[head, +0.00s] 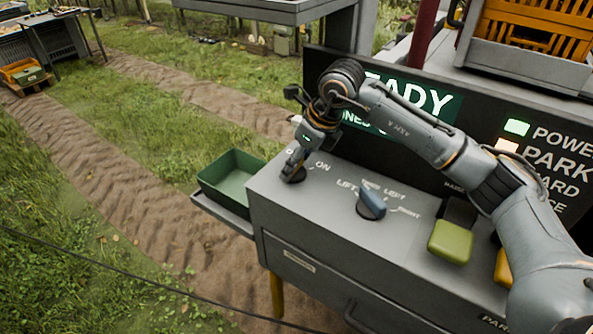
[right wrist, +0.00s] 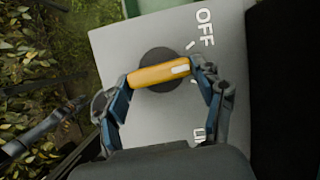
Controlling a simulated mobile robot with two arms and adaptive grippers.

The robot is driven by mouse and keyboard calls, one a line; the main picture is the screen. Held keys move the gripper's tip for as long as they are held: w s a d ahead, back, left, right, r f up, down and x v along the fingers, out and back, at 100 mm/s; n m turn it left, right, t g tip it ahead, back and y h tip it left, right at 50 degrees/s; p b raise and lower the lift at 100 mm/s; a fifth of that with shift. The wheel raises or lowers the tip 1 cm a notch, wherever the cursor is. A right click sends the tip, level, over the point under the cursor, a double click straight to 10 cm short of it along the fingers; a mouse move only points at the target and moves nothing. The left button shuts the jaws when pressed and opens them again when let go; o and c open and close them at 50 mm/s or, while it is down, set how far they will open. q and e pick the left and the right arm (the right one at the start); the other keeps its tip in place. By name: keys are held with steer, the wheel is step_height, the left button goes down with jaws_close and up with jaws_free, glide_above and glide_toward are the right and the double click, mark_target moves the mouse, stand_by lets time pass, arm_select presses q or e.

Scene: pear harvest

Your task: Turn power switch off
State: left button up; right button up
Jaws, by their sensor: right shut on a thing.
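The power switch is an orange handle (right wrist: 158,72) with a white mark at its right end, on a round black base (right wrist: 158,56) in the right wrist view. My right gripper (right wrist: 160,75) is shut on the handle, one finger at each end. The white mark points right, between the tick by the OFF label (right wrist: 205,28) and the lower label, which is partly hidden. In the head view my right gripper (head: 294,168) reaches down over the switch, hiding most of it, beside the ON label (head: 322,167).
A blue selector knob (head: 371,204) and a green button (head: 451,242) stand on the same grey console (head: 320,220). A display (head: 430,103) reading "READY" rises behind, with lit POWER (head: 517,127) and PARK lamps. A green bin (head: 238,182) sits left of the console.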

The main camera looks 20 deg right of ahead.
steer(key=n+b, duration=0.1)
steer(key=n, duration=0.1)
steer(key=shift+w+d+f+n+g+y, duration=0.1)
steer(key=shift+n+g+y, duration=0.2)
steer(key=shift+g+y, duration=0.1)
steer(key=shift+w+n+g+b, duration=0.1)
steer(key=shift+n+g+b, duration=0.35)
steer(key=shift+n, duration=0.75)
steer(key=o, duration=1.2)
steer(key=shift+c, duration=0.2)
steer(key=shift+r, duration=0.2)
steer(key=v, duration=1.2)
steer(key=shift+d+f, duration=0.15)
steer(key=shift+d, duration=0.1)
steer(key=shift+a+f, duration=0.1)
